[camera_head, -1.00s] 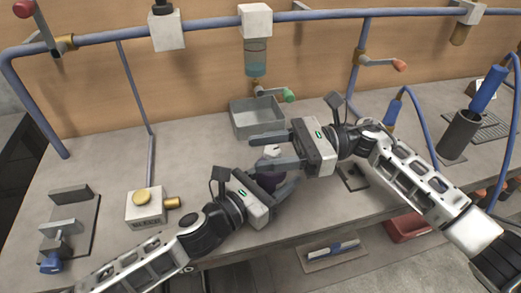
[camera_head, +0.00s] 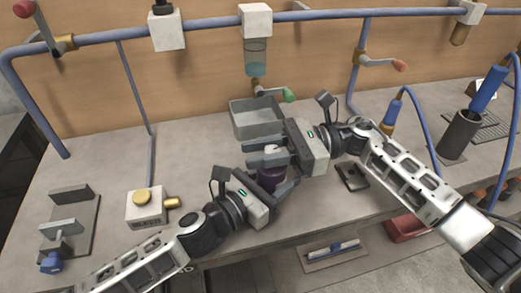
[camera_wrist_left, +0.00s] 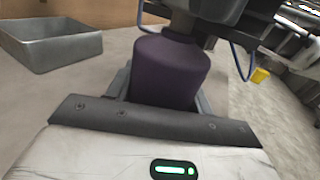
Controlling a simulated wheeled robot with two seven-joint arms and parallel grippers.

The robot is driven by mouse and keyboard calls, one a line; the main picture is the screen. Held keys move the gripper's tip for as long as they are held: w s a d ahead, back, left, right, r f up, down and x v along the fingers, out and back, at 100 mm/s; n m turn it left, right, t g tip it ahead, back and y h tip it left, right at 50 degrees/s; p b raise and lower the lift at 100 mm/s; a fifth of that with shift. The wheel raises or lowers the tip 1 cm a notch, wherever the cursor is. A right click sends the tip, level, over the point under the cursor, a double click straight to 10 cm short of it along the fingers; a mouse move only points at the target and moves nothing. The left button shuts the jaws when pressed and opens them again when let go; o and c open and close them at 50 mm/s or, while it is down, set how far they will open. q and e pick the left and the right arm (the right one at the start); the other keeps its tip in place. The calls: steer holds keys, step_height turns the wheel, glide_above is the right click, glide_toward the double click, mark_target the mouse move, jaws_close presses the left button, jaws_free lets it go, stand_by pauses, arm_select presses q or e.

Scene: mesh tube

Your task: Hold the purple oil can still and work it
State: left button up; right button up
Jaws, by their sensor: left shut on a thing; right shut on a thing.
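The purple oil can (camera_head: 268,179) stands upright near the table's front edge. My left gripper (camera_head: 281,178), coming in from the left, is shut around its body. In the left wrist view the can's dark purple body (camera_wrist_left: 168,72) sits between the left fingers. My right gripper (camera_head: 248,155), coming in from the right, is shut on the can's upper part, above the left fingers. A pale piece of the can's top shows between the right fingers. The rest of the top is hidden.
A grey open tray (camera_head: 257,120) stands just behind the grippers. A white block with a brass knob (camera_head: 146,206) is at left. A dark flat plate (camera_head: 352,176) lies right of the can. A blue pipe (camera_head: 200,30) runs along the back.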

steer(key=n+g+h, duration=0.1)
steer(key=g, duration=0.1)
steer(key=n+g+h, duration=0.1)
steer(key=n+g, duration=0.1)
steer(key=n+g+h, duration=0.1)
steer(key=g, duration=0.1)
steer(key=shift+s+d+n+g+h, duration=0.15)
steer(key=shift+s+n+g+h, duration=0.15)
steer(key=shift+s+n, duration=0.1)
steer(key=shift+s+f+n+g+h, duration=0.1)
steer(key=shift+s+n+g+h, duration=0.1)
steer(key=shift+n+g+h, duration=0.45)
steer(key=shift+s+n+g+h, duration=0.15)
steer(key=shift+n+g+h, duration=0.4)
steer(key=shift+g+h, duration=0.15)
steer(key=shift+w+d, duration=0.2)
steer(key=shift+d, duration=0.05)
steer(key=o, duration=1)
step_height(320, 180, up, 10)
